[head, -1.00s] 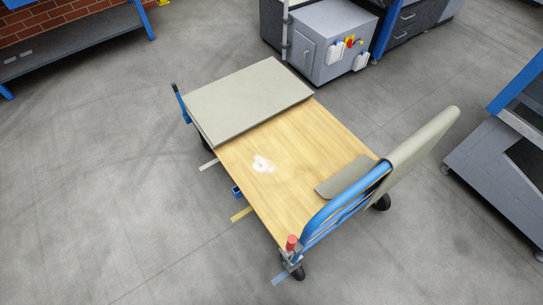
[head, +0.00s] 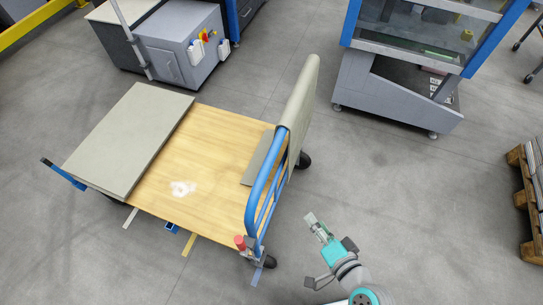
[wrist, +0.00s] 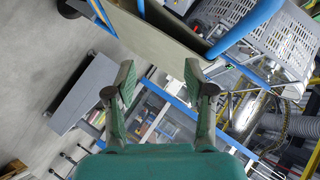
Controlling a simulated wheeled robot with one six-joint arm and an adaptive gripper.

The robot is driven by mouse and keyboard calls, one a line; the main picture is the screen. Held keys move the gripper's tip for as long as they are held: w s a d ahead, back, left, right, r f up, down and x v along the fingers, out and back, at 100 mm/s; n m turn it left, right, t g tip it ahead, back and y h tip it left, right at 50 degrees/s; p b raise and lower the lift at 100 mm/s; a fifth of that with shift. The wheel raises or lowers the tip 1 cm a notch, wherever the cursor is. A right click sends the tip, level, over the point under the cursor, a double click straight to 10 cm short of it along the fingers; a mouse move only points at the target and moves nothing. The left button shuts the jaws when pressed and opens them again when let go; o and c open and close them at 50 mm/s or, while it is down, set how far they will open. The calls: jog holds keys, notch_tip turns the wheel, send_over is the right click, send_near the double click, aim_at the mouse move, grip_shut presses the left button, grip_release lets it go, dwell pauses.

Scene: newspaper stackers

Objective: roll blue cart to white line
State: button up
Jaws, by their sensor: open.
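The blue cart has a wooden deck (head: 215,150), a blue tubular handle (head: 258,195) at its right end and black wheels. The handle also shows at the upper right of the wrist view (wrist: 243,28). A short white line (head: 130,218) on the floor pokes out from the cart's near side, toward its left end. My gripper (head: 314,222) is open and empty, right of the handle and apart from it in the head view. In the wrist view its two fingers (wrist: 159,80) are spread with nothing between them.
A grey slab (head: 130,140) lies on the deck's left part. A grey cabinet (head: 175,45) stands behind, a blue-framed machine (head: 400,95) at back right, a pallet (head: 525,205) far right.

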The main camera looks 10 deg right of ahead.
aim_at(271, 158)
jog(key=w+a+r+y, duration=0.3)
jog(key=w+r+y, duration=0.45)
jog(key=w, duration=0.35)
jog(key=shift+h, duration=0.45)
jog(key=x, duration=1)
jog(key=shift+w+a, duration=0.1)
jog(key=shift+a, duration=0.05)
grip_shut()
